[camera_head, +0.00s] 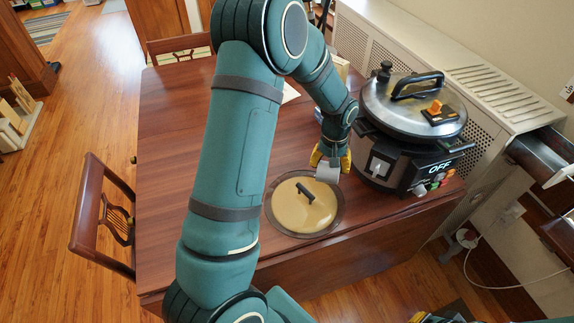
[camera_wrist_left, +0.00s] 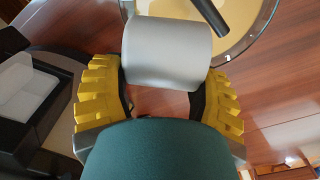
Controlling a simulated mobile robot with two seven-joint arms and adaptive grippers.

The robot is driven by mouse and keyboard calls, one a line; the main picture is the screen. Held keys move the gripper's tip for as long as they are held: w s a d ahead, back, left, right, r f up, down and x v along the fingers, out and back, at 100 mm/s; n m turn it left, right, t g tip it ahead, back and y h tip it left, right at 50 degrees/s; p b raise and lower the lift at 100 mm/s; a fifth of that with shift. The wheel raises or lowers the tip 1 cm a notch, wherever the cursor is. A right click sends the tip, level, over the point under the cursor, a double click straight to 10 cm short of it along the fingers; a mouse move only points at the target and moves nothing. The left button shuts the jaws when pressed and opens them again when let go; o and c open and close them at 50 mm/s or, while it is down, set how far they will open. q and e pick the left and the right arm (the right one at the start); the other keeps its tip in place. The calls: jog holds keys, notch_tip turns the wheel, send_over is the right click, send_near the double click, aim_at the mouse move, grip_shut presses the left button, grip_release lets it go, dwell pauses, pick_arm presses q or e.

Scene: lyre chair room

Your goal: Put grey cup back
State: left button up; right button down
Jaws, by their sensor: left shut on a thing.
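The cup's opening cannot be seen in either view. A bit of my right gripper (camera_head: 418,317) shows at the bottom edge of the head view, and its jaws are too cut off to judge.
The tan lid (camera_head: 290,212) with a black handle lies on the table (camera_head: 165,190). A large cooker (camera_head: 395,165) showing OFF stands just right of the cup. The table's left part is clear. A chair (camera_head: 90,215) stands at the left, and a radiator cover (camera_head: 430,45) stands behind.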

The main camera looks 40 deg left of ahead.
pick_arm(q)
jog(key=a+f+n+b, duration=0.25)
jog(key=a+n, duration=0.35)
jog(key=a, duration=1.2)
jog(key=f, duration=0.3)
jog(key=f+b, duration=0.1)
jog(key=f, duration=0.1)
jog(key=w+f+b, duration=0.1)
jog(key=f, duration=0.2)
jog(key=shift+a+f, duration=0.25)
jog(key=shift+f, duration=0.1)
jog(key=shift+s, duration=0.1)
jog(key=shift+f+b, duration=0.2)
jog(key=shift+b, duration=0.1)
jog(key=o, duration=1.1)
jog(key=shift+r, duration=0.1)
